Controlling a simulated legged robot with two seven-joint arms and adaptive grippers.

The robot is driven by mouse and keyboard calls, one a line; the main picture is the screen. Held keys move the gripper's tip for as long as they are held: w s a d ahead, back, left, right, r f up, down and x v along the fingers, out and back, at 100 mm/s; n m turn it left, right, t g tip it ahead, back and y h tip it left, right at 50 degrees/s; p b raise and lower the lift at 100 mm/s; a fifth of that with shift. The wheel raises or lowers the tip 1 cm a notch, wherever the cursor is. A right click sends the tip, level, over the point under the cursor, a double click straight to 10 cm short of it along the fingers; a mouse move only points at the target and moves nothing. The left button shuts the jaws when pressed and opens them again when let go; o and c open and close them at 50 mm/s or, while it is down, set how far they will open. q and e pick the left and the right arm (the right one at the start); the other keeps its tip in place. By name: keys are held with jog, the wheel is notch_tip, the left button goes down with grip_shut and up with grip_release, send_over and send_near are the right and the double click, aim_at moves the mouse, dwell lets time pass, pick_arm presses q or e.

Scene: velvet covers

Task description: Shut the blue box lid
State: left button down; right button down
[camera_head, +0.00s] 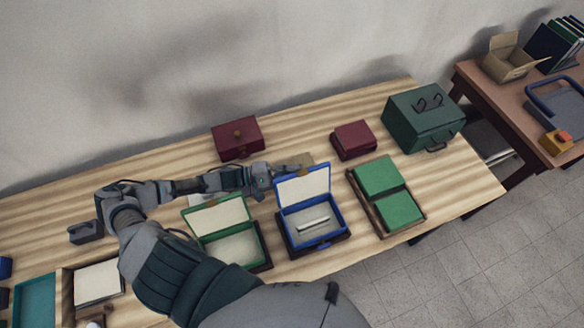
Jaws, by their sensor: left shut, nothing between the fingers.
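The blue box (318,231) stands on the wooden table, its tray open and a small pale bar (312,225) lying inside. Its blue-rimmed lid (304,186) is raised at the back, with the white lining facing me. My left gripper (282,166) is shut and empty, just behind and to the left of the raised lid. It looks close to the lid's upper left corner; I cannot tell whether they touch. My left arm reaches across from the left, over the table. My right gripper is not in view.
An open green box (264,247) stands directly left of the blue box. A tray with green blocks (380,177) is on the right. Two dark red boxes (237,138) (353,140) and a dark green case (423,118) stand behind.

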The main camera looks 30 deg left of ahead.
aim_at(296, 175)
pick_arm(q)
jog(key=shift+a, duration=0.1)
jog(key=s+d+r+m+p, duration=0.1)
jog(key=p, duration=0.2)
jog(key=s+d+r+m+p, duration=0.1)
jog(key=r+m+p, duration=0.1)
jog(key=p, duration=0.2)
jog(key=shift+s+d+g, duration=0.2)
jog(key=shift+d+g, duration=0.05)
jog(key=shift+g, duration=0.05)
jog(key=shift+f, duration=0.15)
